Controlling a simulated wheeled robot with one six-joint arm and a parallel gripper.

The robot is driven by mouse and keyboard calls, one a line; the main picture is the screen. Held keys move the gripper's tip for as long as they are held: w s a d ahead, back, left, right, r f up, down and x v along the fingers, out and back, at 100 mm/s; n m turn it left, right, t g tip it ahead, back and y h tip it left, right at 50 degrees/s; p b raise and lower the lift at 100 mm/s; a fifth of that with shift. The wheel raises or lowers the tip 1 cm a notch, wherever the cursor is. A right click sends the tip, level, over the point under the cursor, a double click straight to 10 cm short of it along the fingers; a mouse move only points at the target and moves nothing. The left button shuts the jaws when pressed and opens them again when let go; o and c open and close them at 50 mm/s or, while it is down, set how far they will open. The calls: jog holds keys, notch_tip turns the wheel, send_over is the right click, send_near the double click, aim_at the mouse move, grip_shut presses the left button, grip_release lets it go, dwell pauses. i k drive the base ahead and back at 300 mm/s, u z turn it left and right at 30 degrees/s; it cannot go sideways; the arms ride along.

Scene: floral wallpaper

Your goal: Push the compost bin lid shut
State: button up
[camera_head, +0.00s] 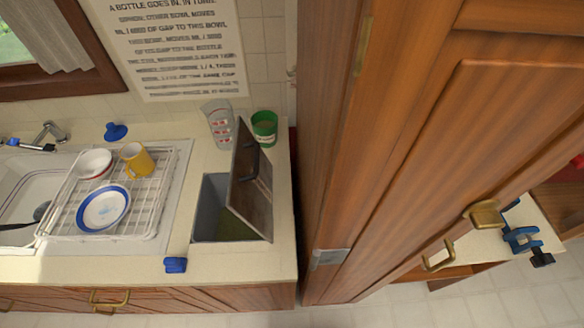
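The compost bin (207,212) is set into the pale countertop, right of the dish rack. Its grey walls and greenish inside show through the opening. The brown lid (243,190) stands open, tilted up along the right side of the opening, with dark fittings on it.
A wire dish rack (154,216) holds bowls and a yellow mug (138,160). A clear measuring cup (217,124) and green tin (265,128) stand behind the lid. A blue item (175,265) lies near the front edge. A tall wooden cabinet (345,180) borders the counter's right side.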

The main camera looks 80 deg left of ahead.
aim_at(250, 193)
jog(key=u, duration=3.5)
jog(key=k, duration=1.1)
jog(key=u, duration=0.65)
jog(key=i, duration=1.15)
jog(key=z, duration=0.35)
